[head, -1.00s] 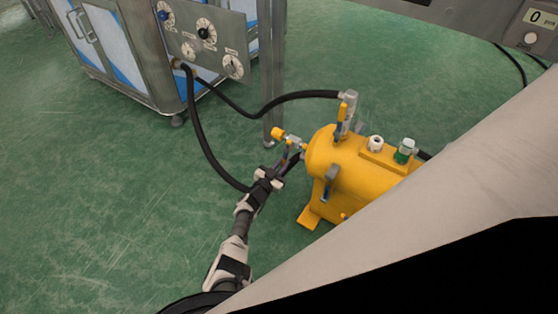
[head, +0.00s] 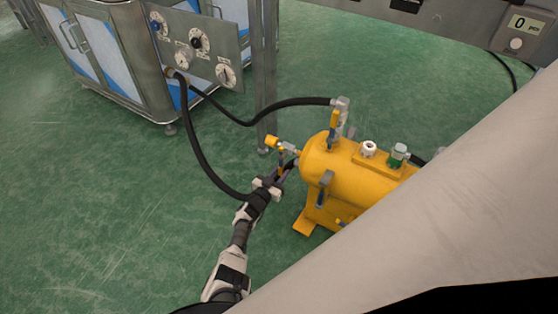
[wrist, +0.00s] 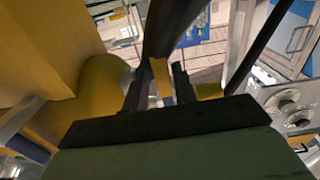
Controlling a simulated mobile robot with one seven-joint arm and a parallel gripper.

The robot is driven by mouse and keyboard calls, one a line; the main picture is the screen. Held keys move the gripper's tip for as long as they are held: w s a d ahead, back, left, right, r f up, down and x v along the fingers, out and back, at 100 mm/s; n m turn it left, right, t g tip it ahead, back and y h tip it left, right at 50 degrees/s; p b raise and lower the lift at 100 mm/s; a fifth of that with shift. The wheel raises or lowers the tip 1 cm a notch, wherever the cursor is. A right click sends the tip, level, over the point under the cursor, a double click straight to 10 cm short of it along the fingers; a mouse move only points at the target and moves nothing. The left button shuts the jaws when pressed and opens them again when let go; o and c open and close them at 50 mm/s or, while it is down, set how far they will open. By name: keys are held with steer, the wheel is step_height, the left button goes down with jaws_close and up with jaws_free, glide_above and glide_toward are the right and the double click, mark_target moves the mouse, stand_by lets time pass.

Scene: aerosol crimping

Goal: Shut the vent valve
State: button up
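A yellow tank (head: 340,160) stands on the floor, partly hidden behind my own body. At its left end is a small valve with a yellow end piece (head: 272,142); I cannot tell for sure that this is the vent valve. My gripper (head: 282,174) is just below this valve. In the wrist view the two dark fingers (wrist: 160,88) are apart, with a narrow yellow strip (wrist: 160,75), seemingly a valve lever, between them. Small gaps seem to show on both sides; contact is unclear. A yellow-handled valve (head: 334,122) stands upright on the tank top.
Black hoses (head: 205,165) loop from a dial panel (head: 200,45) to the tank, one passing close to my gripper. A metal post (head: 264,80) stands behind. Green floor at left is clear.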

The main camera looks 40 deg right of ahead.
steer(key=shift+o, duration=0.8)
steer(key=shift+a, duration=0.1)
step_height(320, 180, up, 20)
steer(key=p, duration=1.2)
steer(key=shift+p, duration=0.4)
